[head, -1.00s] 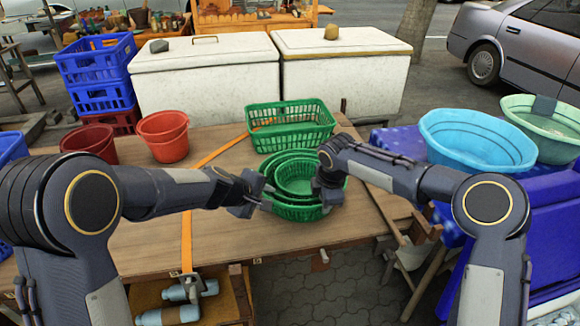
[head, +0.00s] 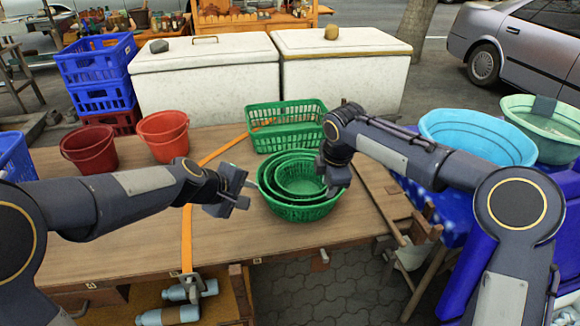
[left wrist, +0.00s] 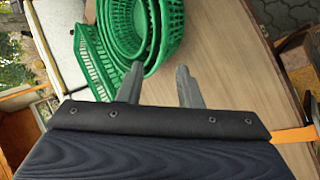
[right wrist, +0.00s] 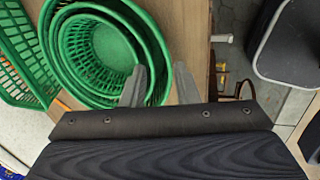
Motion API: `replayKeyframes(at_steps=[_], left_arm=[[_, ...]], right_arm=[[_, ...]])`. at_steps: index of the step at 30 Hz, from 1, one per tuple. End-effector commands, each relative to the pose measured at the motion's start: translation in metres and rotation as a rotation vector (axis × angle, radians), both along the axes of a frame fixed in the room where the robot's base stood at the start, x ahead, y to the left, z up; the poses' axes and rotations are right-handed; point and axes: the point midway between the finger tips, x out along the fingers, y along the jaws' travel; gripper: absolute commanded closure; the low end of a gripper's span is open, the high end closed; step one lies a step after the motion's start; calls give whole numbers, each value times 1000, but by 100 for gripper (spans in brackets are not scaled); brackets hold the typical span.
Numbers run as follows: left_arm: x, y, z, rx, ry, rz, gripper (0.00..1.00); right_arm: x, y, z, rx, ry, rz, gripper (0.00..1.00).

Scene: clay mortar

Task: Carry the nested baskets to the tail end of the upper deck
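The nested green round baskets (head: 298,211) stand upright on the wooden deck (head: 130,245), near its front edge. My left gripper (head: 246,190) is open and empty, just left of the baskets. In the left wrist view its two fingers (left wrist: 158,80) are spread, with the baskets (left wrist: 155,45) beyond the tips. My right gripper (head: 330,188) is at the right side of the baskets. In the right wrist view its fingers (right wrist: 158,80) are apart; one overlaps the baskets (right wrist: 75,35) near the rim, the other is outside. Contact with the rim cannot be told.
A green rectangular basket (head: 290,128) stands right behind the round ones. Two red buckets (head: 163,135) are at the back left. An orange strap (head: 187,240) crosses the deck. Blue (head: 470,140) and green tubs (head: 545,125) stand to the right. The deck's left middle is clear.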

Motion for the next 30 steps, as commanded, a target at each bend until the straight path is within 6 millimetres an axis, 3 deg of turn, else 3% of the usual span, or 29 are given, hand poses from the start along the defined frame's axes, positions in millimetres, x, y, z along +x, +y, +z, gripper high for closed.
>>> replayKeyframes(at_steps=[6,21,26,30], left_arm=[[0,0,0,0,0,0,68],[-5,3,4,-2,-1,-13,68],[-40,18,28,-2,-17,-90,68],[-93,34,53,30,-54,-211,68]], right_arm=[[-8,-2,29,0,-1,1,72],[-15,-7,42,5,-5,-22,72],[-52,-38,75,44,-22,-182,72],[-112,-79,101,129,-21,-447,72]])
